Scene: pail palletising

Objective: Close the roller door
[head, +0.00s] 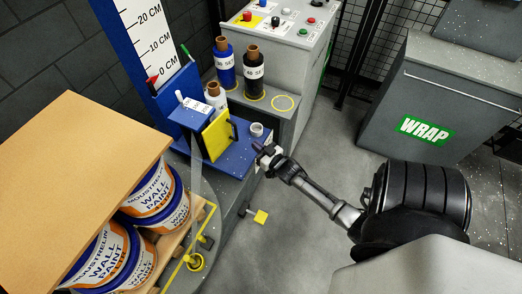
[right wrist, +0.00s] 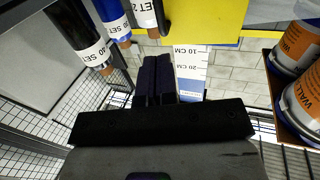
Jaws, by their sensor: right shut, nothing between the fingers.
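The roller door looks to be the yellow panel (head: 217,135) with a black upright handle (head: 233,131), on the blue film carriage (head: 190,112). It stands at an angle to the carriage; I cannot tell how far it is open. My right gripper (head: 262,150) is shut and empty, just right of the panel and below its handle, apart from both as far as I can tell. In the right wrist view the shut fingers (right wrist: 153,80) point toward the yellow panel (right wrist: 210,30), with the black handle (right wrist: 163,16) near the top. My left gripper is not in view.
A white film roll (head: 216,97) stands behind the panel, with blue (head: 225,63) and black (head: 253,72) rolls on the grey shelf. A small white cylinder (head: 257,130) sits near my right gripper. Paint pails (head: 150,192) under a brown sheet (head: 75,165) stand left.

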